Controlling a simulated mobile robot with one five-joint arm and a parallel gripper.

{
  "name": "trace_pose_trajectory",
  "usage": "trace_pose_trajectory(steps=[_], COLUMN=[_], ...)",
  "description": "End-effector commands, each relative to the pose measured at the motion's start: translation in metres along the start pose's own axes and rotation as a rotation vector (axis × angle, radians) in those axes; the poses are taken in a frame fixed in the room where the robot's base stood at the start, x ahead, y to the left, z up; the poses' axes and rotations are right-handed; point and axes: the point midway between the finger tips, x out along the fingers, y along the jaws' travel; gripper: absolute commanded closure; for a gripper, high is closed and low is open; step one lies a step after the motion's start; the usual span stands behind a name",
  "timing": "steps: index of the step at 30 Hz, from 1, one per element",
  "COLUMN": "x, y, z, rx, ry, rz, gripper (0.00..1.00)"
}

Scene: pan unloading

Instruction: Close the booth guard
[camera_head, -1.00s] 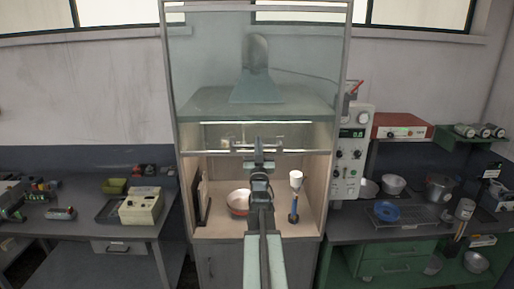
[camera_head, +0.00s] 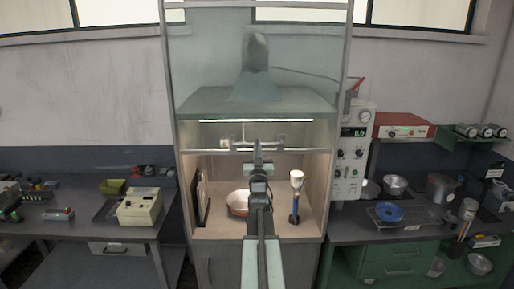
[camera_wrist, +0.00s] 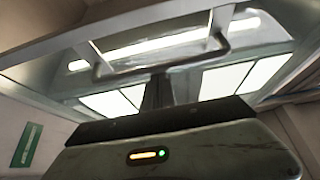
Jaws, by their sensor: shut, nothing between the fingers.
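The booth guard (camera_head: 188,60) is a clear pane in a grey frame at the front of the booth. It is raised, and its lower rail lies across the upper part of the lit opening. A metal bar handle (camera_head: 222,147) runs along that rail; it shows large in the wrist view (camera_wrist: 110,73). My gripper (camera_head: 257,150) is at the end of my raised arm, in front of the opening by the handle. In the wrist view its dark fingers (camera_wrist: 157,92) are together just below the handle bar, holding nothing. I cannot tell whether they touch it.
Inside the booth stand a red and white bowl (camera_head: 238,202) and a white-topped dark bottle (camera_head: 295,196). A dark upright panel (camera_head: 202,198) is at the left wall. Benches with a beige box (camera_head: 140,207) and a blue ring (camera_head: 389,213) flank the booth.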

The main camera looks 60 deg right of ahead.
Motion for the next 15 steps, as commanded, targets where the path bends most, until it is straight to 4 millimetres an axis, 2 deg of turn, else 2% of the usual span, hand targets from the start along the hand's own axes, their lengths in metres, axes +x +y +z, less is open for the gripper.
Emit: trace_pose_trajectory(steps=[8, 15], x=[-0.024, -0.059], y=[0.001, 0.001], z=[0.042, 0.103], rx=[0.0, 0.0], ry=[-0.004, -0.004], rz=[0.001, 0.001], gripper=[1.0, 1.0])
